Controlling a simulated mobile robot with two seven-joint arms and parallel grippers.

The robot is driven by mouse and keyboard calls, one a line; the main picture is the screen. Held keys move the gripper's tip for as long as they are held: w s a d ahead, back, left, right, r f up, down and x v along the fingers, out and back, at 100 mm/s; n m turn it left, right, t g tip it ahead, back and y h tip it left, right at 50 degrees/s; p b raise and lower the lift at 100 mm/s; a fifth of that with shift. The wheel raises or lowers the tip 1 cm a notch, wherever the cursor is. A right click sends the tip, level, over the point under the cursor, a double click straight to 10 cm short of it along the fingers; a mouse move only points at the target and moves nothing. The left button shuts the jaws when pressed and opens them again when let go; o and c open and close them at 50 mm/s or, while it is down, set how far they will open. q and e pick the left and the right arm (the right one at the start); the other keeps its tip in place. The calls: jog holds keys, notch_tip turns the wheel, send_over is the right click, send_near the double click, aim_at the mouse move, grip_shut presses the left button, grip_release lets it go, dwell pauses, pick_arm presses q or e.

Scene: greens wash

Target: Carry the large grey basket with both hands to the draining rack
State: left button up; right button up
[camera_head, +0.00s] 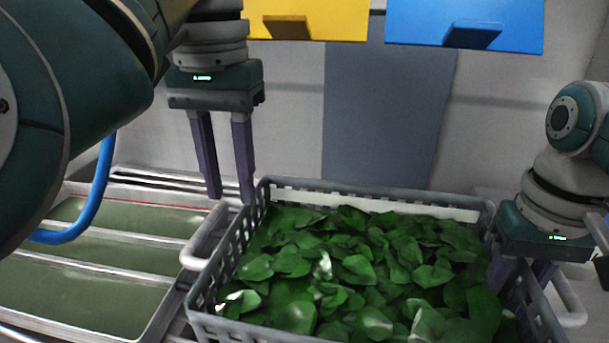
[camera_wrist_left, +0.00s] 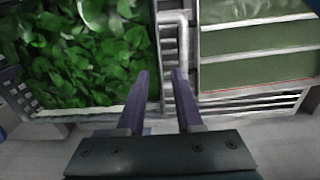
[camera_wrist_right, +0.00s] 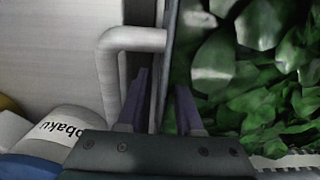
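The large grey basket (camera_head: 400,192), full of green leaves (camera_head: 350,265), stands in the middle of the head view with a pale bar handle at each end. My left gripper (camera_head: 231,197) points down above the basket's far left corner, fingers apart and empty. In the left wrist view the left handle (camera_wrist_left: 175,20) lies ahead, just beyond the fingertips. My right gripper (camera_head: 522,272) is low at the right wall. In the right wrist view its fingers are apart, with the basket's wall (camera_wrist_right: 169,60) between them and the right handle (camera_wrist_right: 135,38) to the left. Contact cannot be told.
A sink with several green compartments (camera_head: 95,270) lies left of the basket. A ribbed metal rack (camera_head: 150,183) lies behind it. A white container with lettering (camera_wrist_right: 55,132) shows beside my right gripper.

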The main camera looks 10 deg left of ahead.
jog(key=r, duration=1)
jog(key=shift+w+a+r, duration=0.1)
jog(key=shift+w+r, duration=0.15)
jog(key=shift+r, duration=0.15)
jog(key=shift+s+r, duration=0.2)
jog(key=shift+r, duration=0.3)
